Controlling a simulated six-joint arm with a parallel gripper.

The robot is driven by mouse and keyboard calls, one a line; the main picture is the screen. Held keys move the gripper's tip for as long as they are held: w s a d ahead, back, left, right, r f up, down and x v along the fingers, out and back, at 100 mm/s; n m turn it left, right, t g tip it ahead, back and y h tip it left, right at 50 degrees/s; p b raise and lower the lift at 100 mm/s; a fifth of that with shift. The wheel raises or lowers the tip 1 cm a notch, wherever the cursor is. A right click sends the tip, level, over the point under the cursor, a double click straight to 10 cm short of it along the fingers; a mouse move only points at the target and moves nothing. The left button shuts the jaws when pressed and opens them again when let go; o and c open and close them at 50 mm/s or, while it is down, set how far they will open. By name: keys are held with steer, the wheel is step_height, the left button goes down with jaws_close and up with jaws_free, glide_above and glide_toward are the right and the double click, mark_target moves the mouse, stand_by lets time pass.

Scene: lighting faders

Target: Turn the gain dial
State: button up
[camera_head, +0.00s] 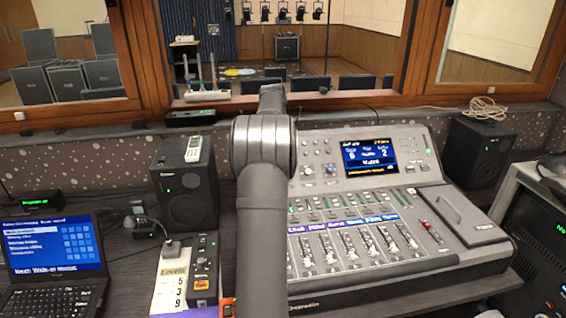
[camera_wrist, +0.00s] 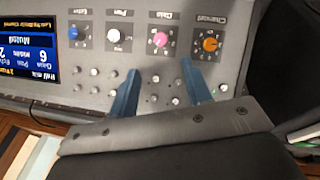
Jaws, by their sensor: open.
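The gain dial (camera_wrist: 160,39) is a round pink knob on the grey mixing console, under an upside-down label in the wrist view. My gripper (camera_wrist: 160,66) is open and empty. Its two blue-teal fingers point towards the dial row, with the pink dial just beyond the tips, roughly midway between them. I cannot tell how high the tips are above the panel. The orange channel dial (camera_wrist: 210,44) is right of the gain dial, and the white pan dial (camera_wrist: 113,35) is left. In the head view my arm hides the gain dial and the gripper.
A blue dial (camera_wrist: 73,33) and the console screen (camera_head: 368,156) lie beyond the pan dial. Several small knobs (camera_wrist: 176,101) sit between and around my fingers. Faders (camera_head: 352,245) fill the console front. A speaker (camera_head: 184,183) and laptop (camera_head: 52,262) stand left.

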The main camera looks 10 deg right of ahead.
steer(key=v, duration=0.5)
steer(key=shift+r, duration=0.25)
steer(key=x, duration=1.7)
steer(key=shift+d+f, duration=0.1)
steer(key=shift+f, duration=0.1)
steer(key=shift+r, duration=0.1)
